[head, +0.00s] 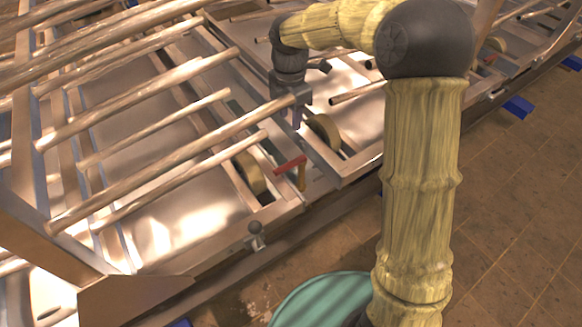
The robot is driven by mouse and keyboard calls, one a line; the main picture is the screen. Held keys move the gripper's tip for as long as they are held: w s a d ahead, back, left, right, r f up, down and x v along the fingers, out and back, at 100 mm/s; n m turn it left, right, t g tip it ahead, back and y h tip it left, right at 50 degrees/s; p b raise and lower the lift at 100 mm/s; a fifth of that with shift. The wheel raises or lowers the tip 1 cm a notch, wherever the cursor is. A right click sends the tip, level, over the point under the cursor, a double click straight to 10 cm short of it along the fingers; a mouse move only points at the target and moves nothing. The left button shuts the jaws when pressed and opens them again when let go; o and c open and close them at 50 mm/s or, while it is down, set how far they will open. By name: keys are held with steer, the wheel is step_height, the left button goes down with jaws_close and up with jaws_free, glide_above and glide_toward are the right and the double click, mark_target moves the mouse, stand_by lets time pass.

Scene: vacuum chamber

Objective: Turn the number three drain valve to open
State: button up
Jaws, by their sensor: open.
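A valve with a red lever handle (289,166) and a short brass-coloured body (301,181) sits at the near edge of the metal frame, in the middle of the head view. No number is readable on it, so I cannot tell whether it is number three. Its lever points left and slightly down in the picture. My gripper (296,119) hangs from my arm above the frame, just above the lever in the picture, apart from it. It is open and empty; its fingertips are small and partly blend with the frame behind.
Brass-coloured wheels (250,173) and (323,132) flank the valve. Long metal bars (150,185) cross the frame at left. A teal round object (318,298) is on the tiled floor (510,220).

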mark_target(291, 164)
stand_by(0.3)
step_height(291, 164, down, 17)
steer(key=b, duration=0.3)
steer(key=shift+f+b, duration=0.2)
steer(key=shift+b, duration=0.1)
jaws_close()
